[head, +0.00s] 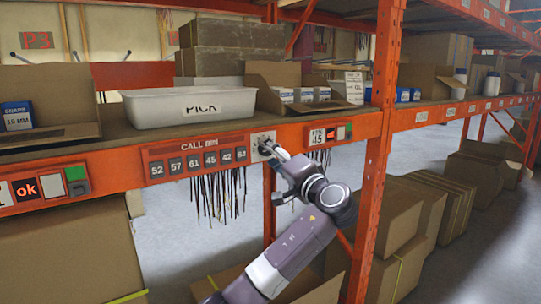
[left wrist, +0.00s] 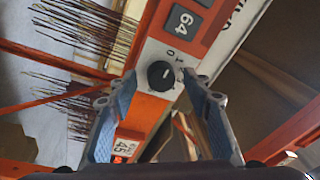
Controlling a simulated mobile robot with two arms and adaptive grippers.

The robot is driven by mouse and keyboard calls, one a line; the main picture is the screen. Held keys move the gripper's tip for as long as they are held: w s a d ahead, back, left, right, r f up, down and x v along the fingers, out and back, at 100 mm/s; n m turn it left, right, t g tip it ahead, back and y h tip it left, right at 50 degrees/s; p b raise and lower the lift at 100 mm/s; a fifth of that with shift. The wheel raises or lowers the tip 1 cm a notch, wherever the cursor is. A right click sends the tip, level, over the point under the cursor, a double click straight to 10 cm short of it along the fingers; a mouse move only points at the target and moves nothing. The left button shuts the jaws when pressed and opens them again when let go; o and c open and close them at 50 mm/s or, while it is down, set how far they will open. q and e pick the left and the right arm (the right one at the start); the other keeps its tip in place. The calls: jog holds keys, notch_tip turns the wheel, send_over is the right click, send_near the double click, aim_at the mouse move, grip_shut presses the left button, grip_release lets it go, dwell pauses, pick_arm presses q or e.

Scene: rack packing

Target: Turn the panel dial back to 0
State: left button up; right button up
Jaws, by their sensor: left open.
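The panel dial is a round black knob (left wrist: 161,76) on a light plate on the orange beam, shown in the left wrist view. Small marks, seemingly 0 and 1, are printed beside it. A pale pointer line shows on the knob, but I cannot tell for certain which mark it points at. My left gripper (left wrist: 160,82) is open, with one finger on each side of the knob; I cannot tell whether they touch it. In the head view my left gripper (head: 270,150) is at the light dial plate (head: 257,138) and hides most of the dial. My right gripper is not in view.
The CALL BIN panel (head: 197,160) with number tiles is left of the dial plate. Another tile panel (head: 328,134) is to its right. Wires (head: 215,190) hang below the beam. An orange upright (head: 376,150) stands right of my arm. A white PICK bin (head: 190,106) sits above.

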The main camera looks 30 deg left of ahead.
pick_arm(q)
jog(key=v, duration=1.1)
jog(key=shift+d+f, duration=0.15)
jog(key=shift+d, duration=0.1)
